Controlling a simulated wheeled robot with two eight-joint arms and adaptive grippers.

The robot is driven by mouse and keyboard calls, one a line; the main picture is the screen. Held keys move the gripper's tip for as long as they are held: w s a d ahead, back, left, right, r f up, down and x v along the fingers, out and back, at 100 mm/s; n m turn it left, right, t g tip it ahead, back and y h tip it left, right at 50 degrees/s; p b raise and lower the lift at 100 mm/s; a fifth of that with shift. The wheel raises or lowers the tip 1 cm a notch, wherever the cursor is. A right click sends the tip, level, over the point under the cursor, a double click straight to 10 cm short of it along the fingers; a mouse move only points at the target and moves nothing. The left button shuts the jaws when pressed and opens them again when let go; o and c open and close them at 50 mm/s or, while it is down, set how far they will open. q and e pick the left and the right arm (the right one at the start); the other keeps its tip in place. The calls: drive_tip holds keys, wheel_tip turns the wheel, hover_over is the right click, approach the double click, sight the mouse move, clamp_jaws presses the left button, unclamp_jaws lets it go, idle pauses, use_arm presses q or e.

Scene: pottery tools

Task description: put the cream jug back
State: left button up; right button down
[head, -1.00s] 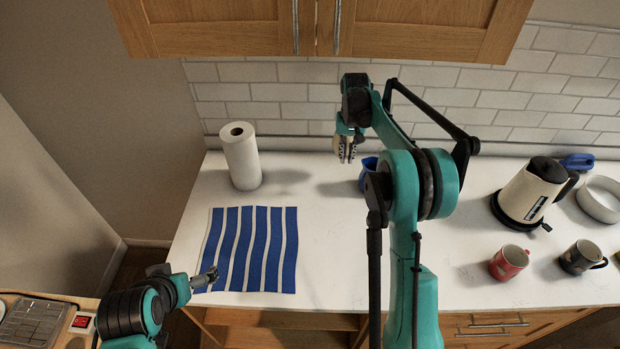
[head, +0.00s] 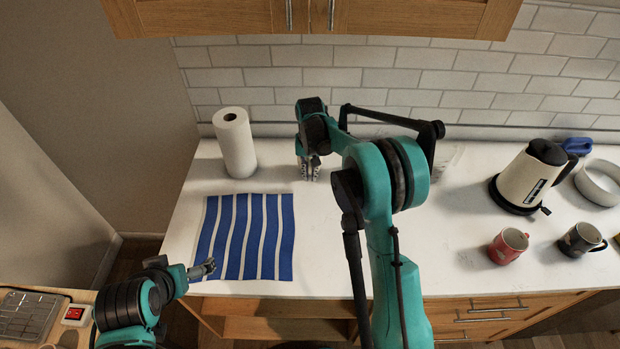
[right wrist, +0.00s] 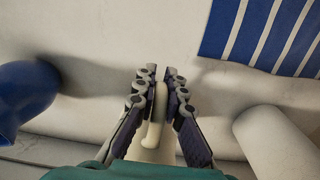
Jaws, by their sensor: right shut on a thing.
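In the right wrist view, my right gripper (right wrist: 157,85) is shut on the cream jug (right wrist: 157,128). Its pale, narrow upright part, seemingly the handle, shows between the two dark fingers; the rest is mostly hidden. In the head view my right gripper (head: 310,172) points down low over the white counter, to the right of the paper roll, and I cannot make out the jug there. I cannot tell if the jug touches the counter. My left gripper (head: 206,268) is by the front edge of the striped cloth; its finger opening is unclear.
A paper roll (head: 234,145) stands left of the right gripper, and a blue striped cloth (head: 245,236) lies in front. A blue vessel (right wrist: 22,95) stands on the gripper's other side. A kettle (head: 527,180), red mug (head: 508,246) and dark mug (head: 581,240) are at right.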

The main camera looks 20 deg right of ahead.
wheel_tip(320, 180, down, 2)
drive_tip(key=shift+f, duration=0.1)
drive_tip(key=c, duration=2)
unclamp_jaws()
drive_tip(key=shift+c, duration=0.2)
drive_tip(key=o, duration=0.4)
drive_tip(key=shift+o, duration=0.2)
